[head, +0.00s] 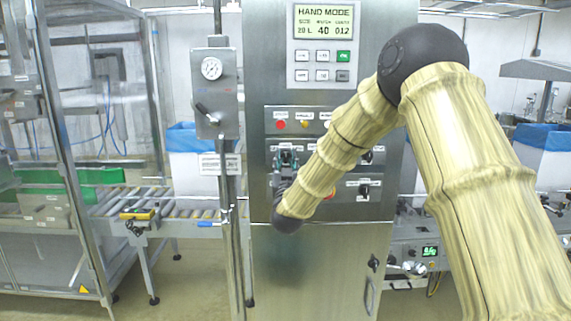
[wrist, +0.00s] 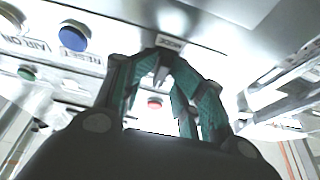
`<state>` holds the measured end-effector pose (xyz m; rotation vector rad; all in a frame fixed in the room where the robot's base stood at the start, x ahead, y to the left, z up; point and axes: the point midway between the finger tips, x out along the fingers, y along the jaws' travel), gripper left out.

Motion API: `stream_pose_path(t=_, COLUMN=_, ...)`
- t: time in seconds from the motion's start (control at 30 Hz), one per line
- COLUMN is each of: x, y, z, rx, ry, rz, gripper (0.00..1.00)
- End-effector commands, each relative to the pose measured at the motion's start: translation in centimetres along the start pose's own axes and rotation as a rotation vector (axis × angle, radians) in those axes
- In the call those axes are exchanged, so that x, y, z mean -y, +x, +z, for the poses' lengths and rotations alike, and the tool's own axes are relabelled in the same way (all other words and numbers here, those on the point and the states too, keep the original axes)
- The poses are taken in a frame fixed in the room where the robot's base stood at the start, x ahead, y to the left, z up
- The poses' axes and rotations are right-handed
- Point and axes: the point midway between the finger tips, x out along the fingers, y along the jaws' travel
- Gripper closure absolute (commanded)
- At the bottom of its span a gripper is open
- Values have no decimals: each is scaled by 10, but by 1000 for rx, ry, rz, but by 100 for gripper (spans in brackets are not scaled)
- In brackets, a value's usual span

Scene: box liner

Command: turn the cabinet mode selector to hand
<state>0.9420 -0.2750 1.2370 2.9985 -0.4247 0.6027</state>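The steel cabinet (head: 320,265) stands in the middle of the head view. Its display (head: 323,23) reads "HAND MODE". My gripper (head: 287,157) reaches the left part of the cabinet's panel. In the wrist view, my gripper's teal-padded fingers (wrist: 165,72) straddle a small grey knob (wrist: 160,76), below a label (wrist: 170,43) that seems to read "MODE". I take this knob to be the mode selector. The fingertips are close to its sides, but I cannot tell whether they press on it. My fingers hide much of it, so I cannot read its pointer position.
In the wrist view, a blue button (wrist: 73,39) labelled reset, a green button (wrist: 27,73) and a red button (wrist: 154,103) sit near my fingers. Another black selector (head: 364,190) is on the panel's right. A roller conveyor (head: 180,201) stands left of the cabinet.

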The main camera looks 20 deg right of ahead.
Motion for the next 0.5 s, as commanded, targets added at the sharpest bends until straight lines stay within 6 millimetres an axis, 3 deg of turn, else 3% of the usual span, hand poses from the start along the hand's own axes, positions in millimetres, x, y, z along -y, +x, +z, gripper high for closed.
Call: stream_pose_path(t=0.5, x=0, y=-1, z=1, rx=2, ry=-1, rz=0, gripper=68)
